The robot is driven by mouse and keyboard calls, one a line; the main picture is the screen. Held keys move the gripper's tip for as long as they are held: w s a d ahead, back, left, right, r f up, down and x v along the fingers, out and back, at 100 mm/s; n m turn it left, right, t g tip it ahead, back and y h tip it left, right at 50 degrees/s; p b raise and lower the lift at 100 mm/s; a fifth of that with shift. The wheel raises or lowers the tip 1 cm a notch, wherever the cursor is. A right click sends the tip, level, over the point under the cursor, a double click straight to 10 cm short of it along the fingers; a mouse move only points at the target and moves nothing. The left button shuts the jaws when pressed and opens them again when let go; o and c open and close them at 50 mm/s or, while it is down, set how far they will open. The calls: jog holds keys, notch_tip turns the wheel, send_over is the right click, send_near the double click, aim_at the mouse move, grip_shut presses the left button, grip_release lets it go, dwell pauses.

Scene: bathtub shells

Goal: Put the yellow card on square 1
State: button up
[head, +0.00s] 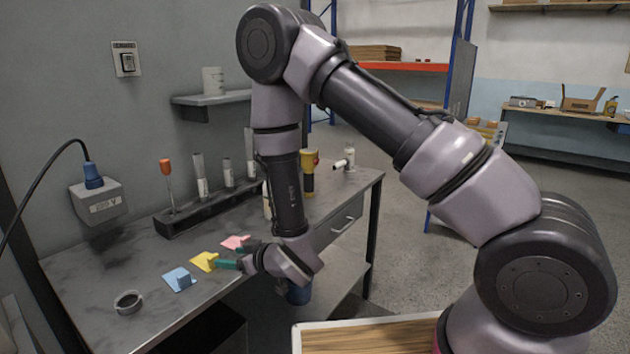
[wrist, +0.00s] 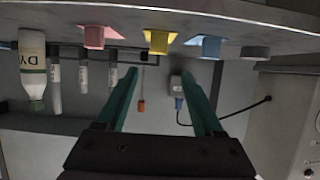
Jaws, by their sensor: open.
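The yellow card (head: 205,261) lies on the grey bench with a small raised block on it, between the blue card (head: 180,279) and the pink card (head: 235,242). My gripper (head: 236,256) is open just right of the yellow card, its green fingers low over the bench and pointing towards it. In the wrist view, which looks upside down, the yellow card (wrist: 159,41) shows beyond the gap between the fingertips (wrist: 160,74), with nothing between them. I can read no number, so I cannot tell which place is square 1.
A dark ring (head: 128,303) lies left of the blue card. A dark rack (head: 200,212) with tubes and an orange-topped tool stands behind the cards. A wall box (head: 97,204) with a cable is at the left. The bench's front left is mostly clear.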

jog(key=w+d+r+m+t+h, duration=0.2)
jog(key=w+d+r+m+h, duration=0.15)
jog(key=w+d+r, duration=0.5)
jog(key=w+d+r+m+h, duration=0.25)
jog(key=d+r+m, duration=0.25)
jog(key=d+r, duration=0.95)
jog(key=s+d+r+m+g+h, duration=0.2)
jog(key=s+d+r+m, duration=0.2)
jog(key=s+d+r, duration=1)
jog(key=shift+s+d+g, duration=0.2)
jog(key=shift+s+g, duration=0.1)
jog(key=shift+s, duration=0.7)
jog(key=shift+o, duration=0.5)
jog(key=s+d+r+m, duration=0.1)
jog(key=s, duration=0.5)
jog(key=shift+s+d+r+g, duration=0.2)
jog(key=shift+s+d+g, duration=0.1)
jog(key=shift+g, duration=0.1)
jog(key=shift+s+m, duration=0.35)
